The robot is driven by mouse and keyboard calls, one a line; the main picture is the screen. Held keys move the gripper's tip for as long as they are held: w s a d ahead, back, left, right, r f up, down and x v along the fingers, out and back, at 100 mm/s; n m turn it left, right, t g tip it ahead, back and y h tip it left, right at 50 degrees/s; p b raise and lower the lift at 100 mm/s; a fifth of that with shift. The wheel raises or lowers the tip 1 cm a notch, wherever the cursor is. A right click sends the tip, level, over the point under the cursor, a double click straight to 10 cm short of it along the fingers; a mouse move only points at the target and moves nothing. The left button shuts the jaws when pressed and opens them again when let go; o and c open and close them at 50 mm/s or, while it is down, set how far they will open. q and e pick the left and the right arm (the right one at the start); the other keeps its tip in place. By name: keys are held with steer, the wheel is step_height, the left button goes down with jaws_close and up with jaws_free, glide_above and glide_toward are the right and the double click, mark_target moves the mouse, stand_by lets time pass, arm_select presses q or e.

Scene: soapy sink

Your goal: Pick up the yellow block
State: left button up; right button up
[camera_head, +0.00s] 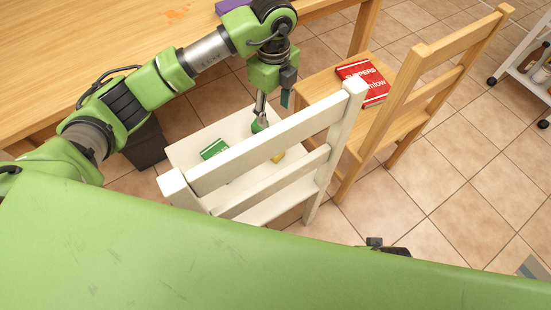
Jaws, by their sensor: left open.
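The small yellow block (278,157) lies on the seat of the white chair (210,137). It shows through the gap between the slats of the chair's back and is partly hidden by them. My left gripper (272,112) points down over the seat, behind the chair's top slat. It is open, with its fingers apart and nothing seen between them. The block is a little below and to the right of its tips in the picture, apart from them as far as I can see. My right gripper does not show clearly.
A green box or book (213,148) lies on the white seat, left of the block. A wooden chair (405,110) with a red book (362,83) stands close on the right. A wooden table (100,35) fills the upper left. Tiled floor (440,180) is open at right.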

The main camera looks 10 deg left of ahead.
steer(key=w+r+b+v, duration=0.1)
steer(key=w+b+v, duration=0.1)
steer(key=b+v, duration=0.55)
arm_select(q)
step_height(320, 180, down, 16)
steer(key=shift+r, duration=0.25)
steer(key=shift+d+f, duration=0.15)
steer(key=shift+f, duration=0.75)
step_height(320, 180, down, 3)
steer(key=shift+w+f+b, duration=0.1)
steer(key=shift+w+b, duration=0.05)
steer(key=shift+b, duration=0.45)
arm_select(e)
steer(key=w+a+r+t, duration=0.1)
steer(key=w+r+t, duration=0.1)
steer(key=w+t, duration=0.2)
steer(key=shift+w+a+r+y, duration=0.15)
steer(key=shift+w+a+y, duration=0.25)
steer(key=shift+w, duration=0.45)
arm_select(q)
steer(key=c, duration=1.2)
